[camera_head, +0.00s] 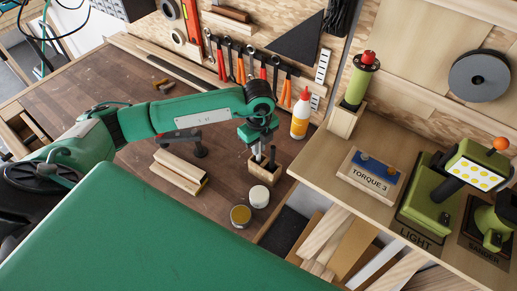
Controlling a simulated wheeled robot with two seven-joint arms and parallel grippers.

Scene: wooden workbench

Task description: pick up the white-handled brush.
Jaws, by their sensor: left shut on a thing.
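My left gripper (258,152) points down over the small wooden holder (287,173) near the right side of the workbench. It is shut on a thin thing, which I take to be the white-handled brush. The jaws hide most of this thing, and its handle colour is too small to make out. I cannot tell whether its lower end is still inside the holder. Another dark, thin item (272,156) stands upright in the holder, beside the gripper. My right gripper is not in view.
A white-and-orange bottle (301,115) stands behind the holder. A white-lidded jar (259,196) and an open tin (240,216) stand in front. Wooden blocks (178,172) lie to the left. A raised shelf (329,169) borders the right. The brown bench top (90,96) is clear at back left.

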